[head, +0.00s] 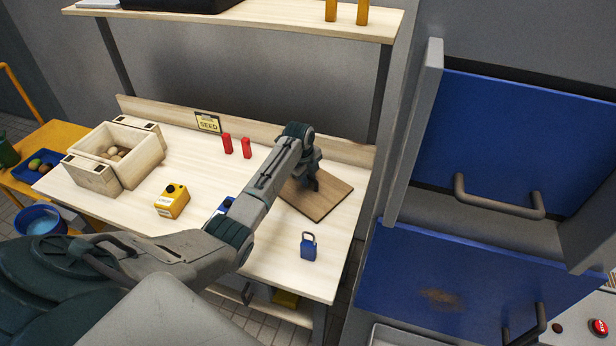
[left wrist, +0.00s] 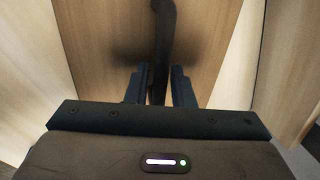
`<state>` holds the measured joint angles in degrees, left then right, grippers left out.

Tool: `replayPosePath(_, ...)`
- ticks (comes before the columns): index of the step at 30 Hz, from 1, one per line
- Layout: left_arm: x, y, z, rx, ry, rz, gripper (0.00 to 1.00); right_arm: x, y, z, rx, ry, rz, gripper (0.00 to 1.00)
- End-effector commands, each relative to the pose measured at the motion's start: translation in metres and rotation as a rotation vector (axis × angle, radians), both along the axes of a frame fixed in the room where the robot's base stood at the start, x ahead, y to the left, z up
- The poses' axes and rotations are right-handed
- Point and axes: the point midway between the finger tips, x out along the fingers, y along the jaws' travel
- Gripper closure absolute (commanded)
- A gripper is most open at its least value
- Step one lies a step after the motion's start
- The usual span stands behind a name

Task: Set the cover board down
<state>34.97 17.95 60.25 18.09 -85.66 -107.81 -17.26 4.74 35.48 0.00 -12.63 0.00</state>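The cover board (head: 331,201) is a flat brown wooden panel at the right end of the workbench in the head view. It looks level and low over the bench top; whether it touches the bench I cannot tell. My left gripper (head: 314,182) points down over its middle. In the left wrist view, the left gripper's fingers (left wrist: 159,88) stand close on both sides of the board's dark upright handle (left wrist: 163,35), shut on it. The brown board (left wrist: 205,50) fills the area behind. My right gripper is not in view.
A wooden box (head: 150,145) of potatoes stands at the bench's left. A yellow block (head: 172,201), red blocks (head: 227,143), a SEED sign (head: 208,122) and a blue padlock-shaped weight (head: 308,248) are on the bench (head: 262,262).

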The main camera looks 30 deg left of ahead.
Motion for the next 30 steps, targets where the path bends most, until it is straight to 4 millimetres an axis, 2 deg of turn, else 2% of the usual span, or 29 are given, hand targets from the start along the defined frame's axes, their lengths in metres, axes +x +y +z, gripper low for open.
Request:
replayPosePath(9, 0.0, 0.0, 0.0, 0.0, 0.0, 0.0, 0.66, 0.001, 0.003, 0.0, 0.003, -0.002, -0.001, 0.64)
replayPosePath(14, -0.001, 0.001, 0.009, 0.001, -0.001, 0.0, 0.66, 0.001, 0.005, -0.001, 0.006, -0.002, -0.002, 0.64)
replayPosePath(17, -0.003, 0.001, 0.024, 0.001, -0.004, -0.001, 0.66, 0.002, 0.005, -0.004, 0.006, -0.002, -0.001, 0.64)
replayPosePath(24, -0.013, 0.003, 0.075, 0.001, -0.004, -0.001, 0.66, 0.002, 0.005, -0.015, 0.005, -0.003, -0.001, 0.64)
replayPosePath(30, -0.02, 0.004, 0.108, 0.0, -0.003, 0.0, 0.66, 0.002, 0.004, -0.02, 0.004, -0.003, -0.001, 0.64)
